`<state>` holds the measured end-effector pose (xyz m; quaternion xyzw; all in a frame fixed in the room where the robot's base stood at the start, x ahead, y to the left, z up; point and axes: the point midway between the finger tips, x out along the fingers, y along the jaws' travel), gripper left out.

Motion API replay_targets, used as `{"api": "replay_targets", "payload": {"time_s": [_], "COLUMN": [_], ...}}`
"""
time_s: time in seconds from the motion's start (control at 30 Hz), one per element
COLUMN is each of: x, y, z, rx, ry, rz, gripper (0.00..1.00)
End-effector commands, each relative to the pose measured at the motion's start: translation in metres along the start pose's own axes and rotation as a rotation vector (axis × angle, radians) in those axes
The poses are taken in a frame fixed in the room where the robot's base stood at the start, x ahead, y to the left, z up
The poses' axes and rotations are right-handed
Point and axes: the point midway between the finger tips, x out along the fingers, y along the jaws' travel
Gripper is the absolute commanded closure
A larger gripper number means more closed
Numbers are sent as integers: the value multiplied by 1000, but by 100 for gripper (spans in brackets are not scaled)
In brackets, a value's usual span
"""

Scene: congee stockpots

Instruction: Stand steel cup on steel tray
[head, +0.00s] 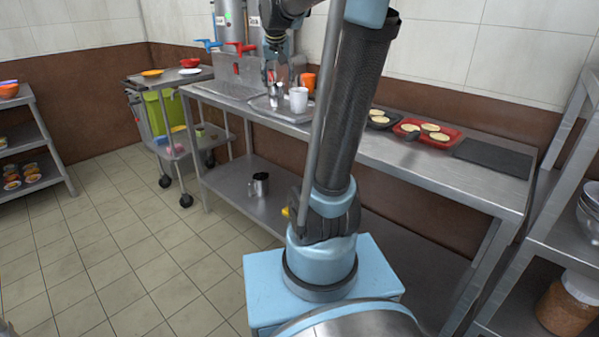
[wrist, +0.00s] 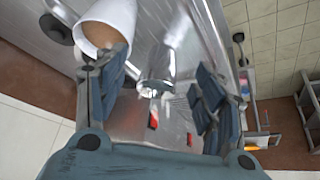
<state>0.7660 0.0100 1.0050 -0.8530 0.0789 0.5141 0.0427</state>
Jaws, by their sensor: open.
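The steel cup (head: 276,97) is small and shiny and stands upright, apparently on the steel tray (head: 287,116) on the long counter. My gripper (head: 271,75) is open just above and behind the cup. In the wrist view, the steel cup (wrist: 156,72) shows between and beyond the spread fingers of my gripper (wrist: 158,92), with visible space on both sides. I cannot tell whether a finger touches it. The tray also shows in the wrist view as a bright steel surface, partly hidden by my fingers.
A white cup (head: 298,100) stands right of the steel cup, close to my left finger in the wrist view (wrist: 110,18). An orange cup (head: 308,81) is behind it. Steel urns with red and blue taps stand at the back. A steel mug (head: 261,184) is on the lower shelf.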

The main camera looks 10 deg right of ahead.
Motion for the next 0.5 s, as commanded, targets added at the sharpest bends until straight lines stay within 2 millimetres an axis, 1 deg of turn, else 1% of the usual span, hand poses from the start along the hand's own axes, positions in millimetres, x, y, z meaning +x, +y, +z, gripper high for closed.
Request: {"api": "replay_targets", "payload": {"time_s": [0.03, 0.17, 0.2, 0.27, 0.3, 0.37, 0.5], "x": [-1, -1, 0, 0, 1, 3, 8], "y": [5, 16, 19, 23, 26, 30, 39], "z": [19, 65, 80, 101, 115, 137, 187], "rx": [-5, -27, -34, -42, -49, -59, -82], "ry": [-12, -46, -57, -72, -82, -98, -134], "rz": [-1, -2, -3, -6, -7, -9, -16], "gripper": [37, 37, 37, 37, 37, 37, 37]}}
